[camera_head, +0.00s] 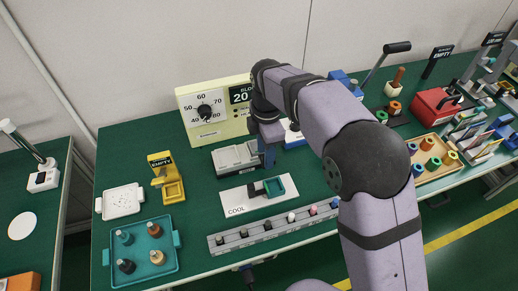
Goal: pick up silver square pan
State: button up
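A grey, silver-looking square piece (237,157) lies on a low block on the green table, below the yellow dial box. It looks like the silver square pan, but its handle is not clear at this size. My gripper (268,154) points down just right of this piece. Its fingers are small and partly merged with dark and blue shapes, so I cannot tell whether they are open or touching anything. A small green square pan (280,186) with a dark handle sits on the white COOL plate (236,203), in front of my gripper.
The yellow dial box (195,115) stands behind. A yellow EMPTY stand (172,190), a white tray (121,212) and a teal tray (170,262) with several pegs are at left. A grey rail (250,240) runs along the front. A red box (432,105) and wooden tray stand right.

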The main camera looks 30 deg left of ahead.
jog(key=shift+f, duration=1.15)
jog(key=shift+c, duration=0.7)
grip_shut()
jog(key=shift+r, duration=0.15)
